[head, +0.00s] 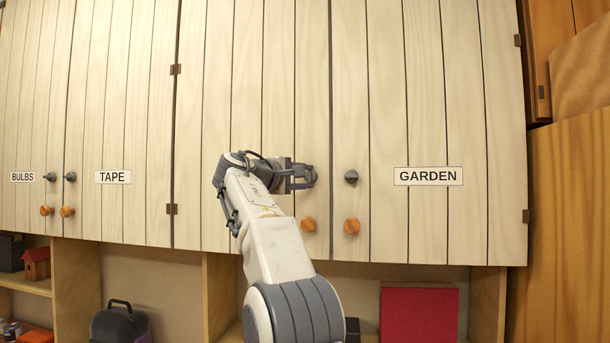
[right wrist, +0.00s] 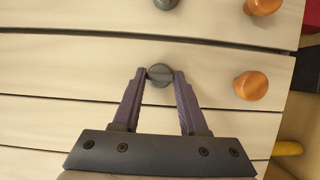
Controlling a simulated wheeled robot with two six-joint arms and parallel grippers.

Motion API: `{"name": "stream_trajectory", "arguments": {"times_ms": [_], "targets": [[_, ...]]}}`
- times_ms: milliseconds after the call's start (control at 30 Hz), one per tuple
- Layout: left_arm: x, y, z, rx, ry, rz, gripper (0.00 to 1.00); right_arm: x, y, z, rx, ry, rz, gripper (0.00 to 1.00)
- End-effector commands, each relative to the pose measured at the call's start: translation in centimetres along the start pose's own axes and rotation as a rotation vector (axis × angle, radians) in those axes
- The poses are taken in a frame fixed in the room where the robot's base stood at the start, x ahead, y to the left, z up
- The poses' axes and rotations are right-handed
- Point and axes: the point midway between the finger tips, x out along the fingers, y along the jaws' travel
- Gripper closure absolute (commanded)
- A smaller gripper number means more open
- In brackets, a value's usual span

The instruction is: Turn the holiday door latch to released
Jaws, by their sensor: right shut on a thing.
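My right gripper (head: 301,176) reaches the cabinet door (head: 255,90) left of the GARDEN door, at its right edge. This door's label is hidden behind my arm, so I cannot read its name. In the right wrist view my right gripper (right wrist: 161,73) is shut on a dark grey round latch (right wrist: 160,80), with one fingertip on each side. In the head view the gripper mostly covers this latch, and I cannot tell its exact turn. My left gripper is not in view.
The GARDEN door (head: 430,100) has its own grey latch (head: 351,177) close by on the right. Orange knobs (head: 308,225) sit below the latches. The TAPE door (head: 120,110) and BULBS door (head: 22,110) are on the left. Open shelves (head: 160,270) lie below.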

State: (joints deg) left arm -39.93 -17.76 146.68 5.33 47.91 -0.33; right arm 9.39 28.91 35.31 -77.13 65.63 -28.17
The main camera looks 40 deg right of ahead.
Motion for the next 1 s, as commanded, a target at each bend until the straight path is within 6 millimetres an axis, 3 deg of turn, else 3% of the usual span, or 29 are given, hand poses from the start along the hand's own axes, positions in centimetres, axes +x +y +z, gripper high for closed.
{"name": "stream_trajectory", "arguments": {"times_ms": [400,433,500,833,1000], "targets": [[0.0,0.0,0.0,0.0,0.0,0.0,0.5,0.0,-0.1,0.0,0.008,-0.001,-0.005,1.0],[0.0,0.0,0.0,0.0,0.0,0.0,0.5,0.0,-0.1,0.0,0.008,-0.001,-0.005,0.5],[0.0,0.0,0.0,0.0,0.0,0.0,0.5,0.0,-0.1,0.0,0.007,-0.001,-0.005,0.28],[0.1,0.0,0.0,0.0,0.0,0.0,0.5,-0.2,-0.1,0.0,0.007,0.001,-0.003,0.28],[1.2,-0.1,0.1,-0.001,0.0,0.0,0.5,-2.1,-0.3,-0.1,0.009,0.004,-0.002,0.28]]}}
